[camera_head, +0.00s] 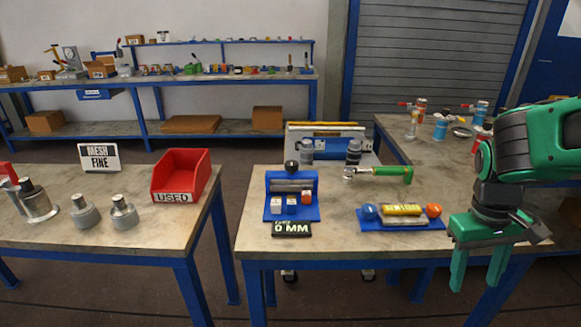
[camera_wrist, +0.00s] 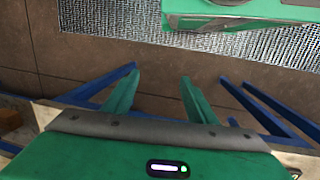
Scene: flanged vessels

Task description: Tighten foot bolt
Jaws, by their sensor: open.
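A green-handled tool with a metal head, which looks like a wrench (camera_head: 380,172), lies near the back of the middle table (camera_head: 345,242). My gripper (camera_head: 477,283) hangs at the right, at the front right edge of that table, with its fingers pointing down. It is open and empty, and is well apart from the tool. I cannot make out a foot bolt in either view.
A blue fixture (camera_head: 291,208) with small blocks and a blue tray (camera_head: 402,218) with coloured knobs sit on the middle table. A red bin (camera_head: 181,175) and metal vessels (camera_head: 124,213) stand on the left table. Blue table legs (camera_wrist: 250,105) flank the fingers below.

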